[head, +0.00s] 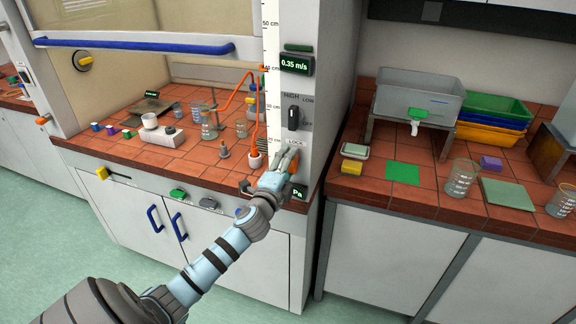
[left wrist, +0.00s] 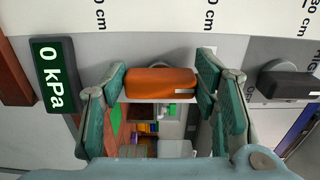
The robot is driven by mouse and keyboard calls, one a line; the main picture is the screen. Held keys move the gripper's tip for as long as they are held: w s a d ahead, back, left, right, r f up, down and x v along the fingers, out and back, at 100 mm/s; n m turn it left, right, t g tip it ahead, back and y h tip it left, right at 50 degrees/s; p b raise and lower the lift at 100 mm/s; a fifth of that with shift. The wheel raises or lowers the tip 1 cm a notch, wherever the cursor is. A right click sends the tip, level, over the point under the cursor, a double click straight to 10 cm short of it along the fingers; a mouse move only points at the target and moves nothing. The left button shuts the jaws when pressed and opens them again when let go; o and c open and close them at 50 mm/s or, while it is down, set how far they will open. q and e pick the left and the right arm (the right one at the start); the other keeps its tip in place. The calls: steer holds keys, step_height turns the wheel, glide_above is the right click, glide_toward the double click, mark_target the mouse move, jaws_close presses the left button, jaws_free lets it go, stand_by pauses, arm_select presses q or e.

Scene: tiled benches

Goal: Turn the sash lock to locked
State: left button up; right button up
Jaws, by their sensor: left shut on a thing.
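The sash lock is an orange handle (left wrist: 160,82) under the LOCK label on the grey front post of the fume hood. In the left wrist view its long side runs level across the picture, pointing towards the black switch, so it stands about upright on the post. My left gripper (left wrist: 162,76) has a finger at each end of it and is shut on it. In the head view my left gripper (head: 287,160) covers most of the lock. The lock's end marks are hidden. My right gripper is not in view.
The black HIGH/LOW switch (head: 293,118) sits just above the lock, and a Pa display (head: 298,192) just below. The sash with its blue bar (head: 140,46) is raised. Glassware stands inside the hood. The right bench (head: 345,192) holds a grey tub (head: 420,97) and beakers.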

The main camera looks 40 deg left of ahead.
arm_select(q)
steer(key=o, duration=1.2)
steer(key=shift+c, duration=0.2)
steer(key=v, duration=1.2)
